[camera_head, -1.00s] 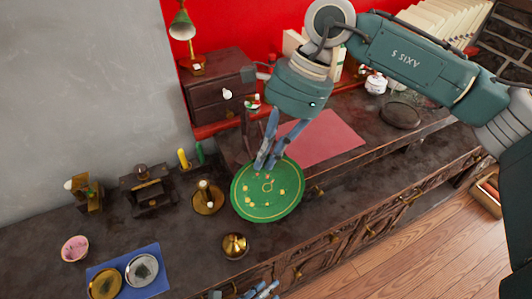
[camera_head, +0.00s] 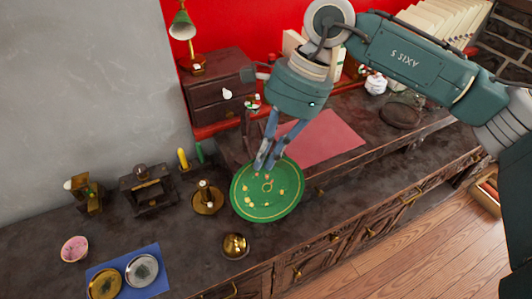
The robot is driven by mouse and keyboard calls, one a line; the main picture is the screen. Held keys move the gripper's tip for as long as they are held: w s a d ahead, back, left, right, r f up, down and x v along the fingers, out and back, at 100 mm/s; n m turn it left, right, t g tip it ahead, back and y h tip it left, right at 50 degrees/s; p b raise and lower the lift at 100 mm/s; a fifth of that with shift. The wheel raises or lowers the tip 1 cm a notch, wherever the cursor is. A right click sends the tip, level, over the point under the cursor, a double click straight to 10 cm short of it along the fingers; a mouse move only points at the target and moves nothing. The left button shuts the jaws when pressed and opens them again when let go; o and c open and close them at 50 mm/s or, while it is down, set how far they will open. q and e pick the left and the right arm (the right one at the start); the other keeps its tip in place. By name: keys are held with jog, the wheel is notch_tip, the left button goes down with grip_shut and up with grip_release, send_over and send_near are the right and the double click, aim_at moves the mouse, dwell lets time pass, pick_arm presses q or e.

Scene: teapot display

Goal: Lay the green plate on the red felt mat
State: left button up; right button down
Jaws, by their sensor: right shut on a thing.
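The green plate (camera_head: 265,196), with gold markings, is in the middle of the head view. My right gripper (camera_head: 266,168) comes down from above and is shut on the plate's far rim, its fingertips overlapping that edge. The plate looks held over the front part of the dark counter; its height above it is hard to tell. The red felt mat (camera_head: 325,138) lies flat on the counter behind and to the right of the plate. My gripper hides part of the mat's left side. My left gripper is not in view.
A brass bowl (camera_head: 235,246) and a brass candle holder (camera_head: 208,198) stand close to the plate. A blue mat (camera_head: 154,285) with two round dishes is at lower left. A small drawer chest (camera_head: 215,90) stands behind. A dark round tray (camera_head: 400,115) is right of the red mat.

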jog(key=shift+d, duration=0.1)
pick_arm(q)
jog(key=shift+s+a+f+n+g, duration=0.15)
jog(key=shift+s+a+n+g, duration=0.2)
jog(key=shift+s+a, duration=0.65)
pick_arm(e)
jog(key=s+d+f+n+g+h, duration=0.1)
jog(key=s+d+f+n+h, duration=0.1)
jog(key=s+d+f+n, duration=0.2)
jog(key=s+d+f+n+g+h, duration=0.2)
jog(key=s+d+f+n, duration=0.2)
jog(key=d+n, duration=0.7)
jog(key=shift+s+d+h, duration=0.4)
jog(key=shift+s+d, duration=0.25)
jog(key=shift+s, duration=0.05)
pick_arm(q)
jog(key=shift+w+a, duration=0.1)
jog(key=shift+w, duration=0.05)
pick_arm(e)
jog(key=shift+w, duration=0.1)
